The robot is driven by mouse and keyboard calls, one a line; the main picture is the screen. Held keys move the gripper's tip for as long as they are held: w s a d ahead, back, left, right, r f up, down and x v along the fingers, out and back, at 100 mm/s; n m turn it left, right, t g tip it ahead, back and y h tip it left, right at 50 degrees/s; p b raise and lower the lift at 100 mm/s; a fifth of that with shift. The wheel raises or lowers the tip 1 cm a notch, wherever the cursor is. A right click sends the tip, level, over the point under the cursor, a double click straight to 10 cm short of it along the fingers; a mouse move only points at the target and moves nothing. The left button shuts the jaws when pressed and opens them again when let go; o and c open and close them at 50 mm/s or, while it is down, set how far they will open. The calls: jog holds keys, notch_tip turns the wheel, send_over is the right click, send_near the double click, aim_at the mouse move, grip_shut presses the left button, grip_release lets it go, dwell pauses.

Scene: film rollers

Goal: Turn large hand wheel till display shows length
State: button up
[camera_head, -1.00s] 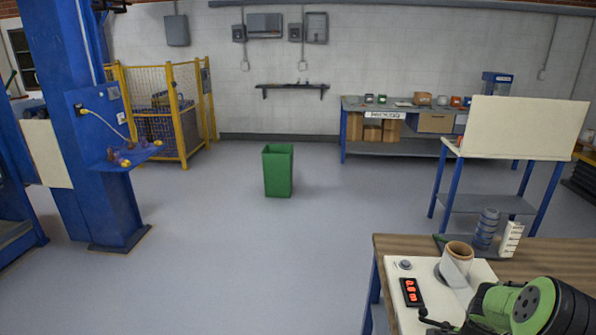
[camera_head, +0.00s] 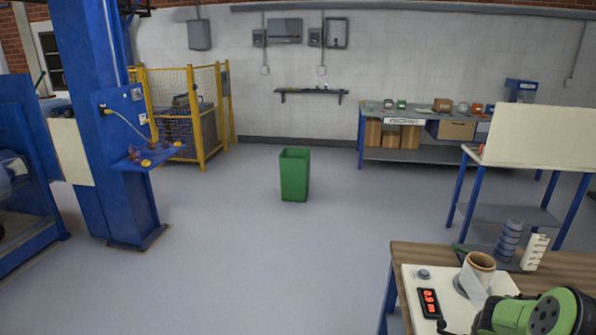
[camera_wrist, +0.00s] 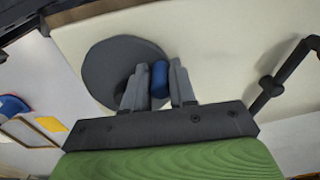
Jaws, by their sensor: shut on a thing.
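In the wrist view, my gripper (camera_wrist: 158,88) is closed around a blue handle (camera_wrist: 160,78). The handle stands at the edge of a dark grey disc (camera_wrist: 118,62), which looks like the large hand wheel, beside a cream panel (camera_wrist: 215,45). A black crank (camera_wrist: 283,75) is to the right, apart from my fingers. In the head view, the display (camera_head: 429,303) glows with red digits too small to read surely. It sits on the cream machine top at lower right. My green arm hides the hand wheel and my fingertips there.
A cardboard roll (camera_head: 478,266) with a pale strip stands on the machine, behind the display. Dark stacked rings (camera_head: 509,238) and a white block (camera_head: 535,251) stand behind it on the wooden bench (camera_head: 420,253). A green bin (camera_head: 295,176) stands on open floor.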

jog(key=shift+s+a+f, duration=0.15)
jog(key=shift+s+a, duration=0.5)
jog(key=shift+a, duration=0.1)
jog(key=shift+s, duration=0.1)
jog(key=shift+c, duration=0.2)
jog(key=shift+a, duration=0.1)
jog(key=shift+s+a+r, duration=0.2)
jog(key=shift+s+a, duration=0.05)
jog(key=o, duration=1.6)
jog(key=shift+o, duration=0.2)
jog(key=shift+w+a, duration=0.1)
